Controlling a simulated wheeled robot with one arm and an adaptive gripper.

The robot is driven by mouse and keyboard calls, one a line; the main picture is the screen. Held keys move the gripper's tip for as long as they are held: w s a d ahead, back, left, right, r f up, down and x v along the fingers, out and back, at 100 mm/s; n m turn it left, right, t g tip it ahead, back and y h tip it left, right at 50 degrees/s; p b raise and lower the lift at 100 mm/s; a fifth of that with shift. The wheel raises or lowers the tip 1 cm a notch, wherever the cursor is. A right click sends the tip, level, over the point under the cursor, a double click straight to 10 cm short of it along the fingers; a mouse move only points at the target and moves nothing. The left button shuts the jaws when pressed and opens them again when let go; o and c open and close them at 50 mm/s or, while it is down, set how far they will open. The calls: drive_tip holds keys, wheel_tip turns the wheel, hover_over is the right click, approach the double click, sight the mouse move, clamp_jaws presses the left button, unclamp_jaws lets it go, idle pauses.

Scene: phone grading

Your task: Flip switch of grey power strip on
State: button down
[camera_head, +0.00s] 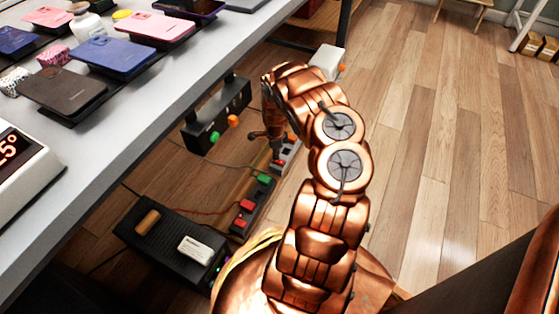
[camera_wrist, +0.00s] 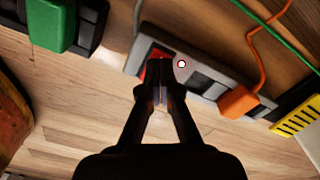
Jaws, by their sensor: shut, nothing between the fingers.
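The grey power strip (camera_wrist: 225,82) lies on the wooden floor, and part of it shows in the head view (camera_head: 287,154). Its red switch (camera_wrist: 151,70) is at the left end in the wrist view, partly covered by my fingertips. A small round white spot with a red rim (camera_wrist: 182,64) shows just right of the switch. An orange plug (camera_wrist: 240,102) sits in the strip's right part. My gripper (camera_wrist: 160,62) is shut and empty, its tips over the switch; it also shows in the head view (camera_head: 276,158). Whether the tips touch the switch, and the switch's position, I cannot tell.
A black power strip (camera_head: 250,207) with red parts and a green plug (camera_head: 264,179) lies close by. The table (camera_head: 150,95) overhangs on the left. Open floor lies right.

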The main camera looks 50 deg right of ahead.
drive_tip(key=shift+r+p, duration=1.4)
drive_tip(key=shift+r, duration=1.35)
